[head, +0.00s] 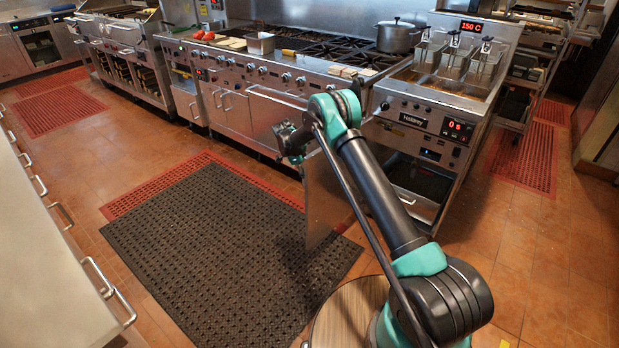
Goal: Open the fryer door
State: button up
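The fryer (428,118) stands at the right end of the cooking line, with baskets on top and lit red displays. Its door (325,195) is a flat metal panel standing swung out from the front, on the left side of the fryer. The dark cabinet opening (420,180) shows beneath the control panel. My gripper (287,142) is at the upper left edge of the door. My arm covers part of the door and of the fryer front. The fingers are small and dark, so I cannot tell whether they touch the door.
A range (270,75) with burners, a pot (397,36) and oven doors runs left of the fryer. A black floor mat (225,245) lies on a red mat in front. A counter with handles (60,255) stands at the left.

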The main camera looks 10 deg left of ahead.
jog(key=shift+s+a, duration=0.15)
jog(key=shift+a, duration=0.25)
jog(key=shift+d+v, duration=0.15)
jog(key=shift+v, duration=2.8)
jog(key=shift+d+v, duration=0.15)
jog(key=shift+v, duration=2.8)
jog(key=shift+r, duration=0.1)
